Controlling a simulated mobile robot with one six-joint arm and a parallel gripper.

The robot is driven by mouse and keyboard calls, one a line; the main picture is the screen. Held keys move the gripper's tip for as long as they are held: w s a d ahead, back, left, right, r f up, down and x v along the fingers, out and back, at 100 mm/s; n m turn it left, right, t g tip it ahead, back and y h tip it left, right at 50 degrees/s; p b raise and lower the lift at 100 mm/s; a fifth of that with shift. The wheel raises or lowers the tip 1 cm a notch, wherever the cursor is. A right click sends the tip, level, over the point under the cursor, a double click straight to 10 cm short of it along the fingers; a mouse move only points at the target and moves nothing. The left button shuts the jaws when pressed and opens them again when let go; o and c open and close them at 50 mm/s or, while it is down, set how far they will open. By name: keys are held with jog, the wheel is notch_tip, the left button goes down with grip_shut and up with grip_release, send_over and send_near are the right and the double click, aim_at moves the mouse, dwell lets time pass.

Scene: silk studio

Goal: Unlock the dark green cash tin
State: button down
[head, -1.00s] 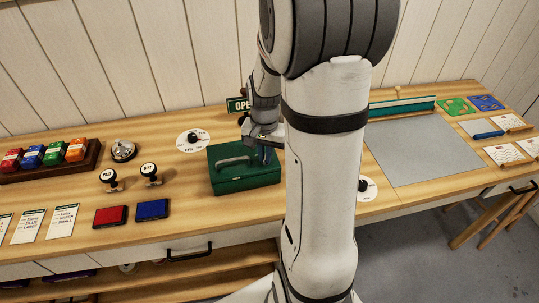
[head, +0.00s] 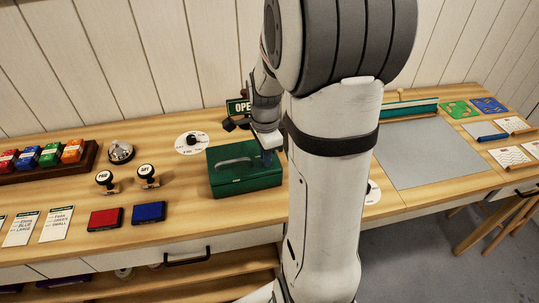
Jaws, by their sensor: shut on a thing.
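The dark green cash tin (head: 240,183) sits closed on the wooden table, with a grey carry handle (head: 236,161) on its lid. My arm covers the area to the right of the tin. No lock detail can be made out at this size.
A grey mat (head: 435,150) lies at right.

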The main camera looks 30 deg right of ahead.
jog(key=shift+m, duration=0.8)
jog(key=c, duration=1.5)
grip_release()
jog(key=shift+c, duration=0.2)
notch_tip(320, 180, up, 8)
jog(key=shift+f+b, duration=0.1)
jog(key=shift+b, duration=0.2)
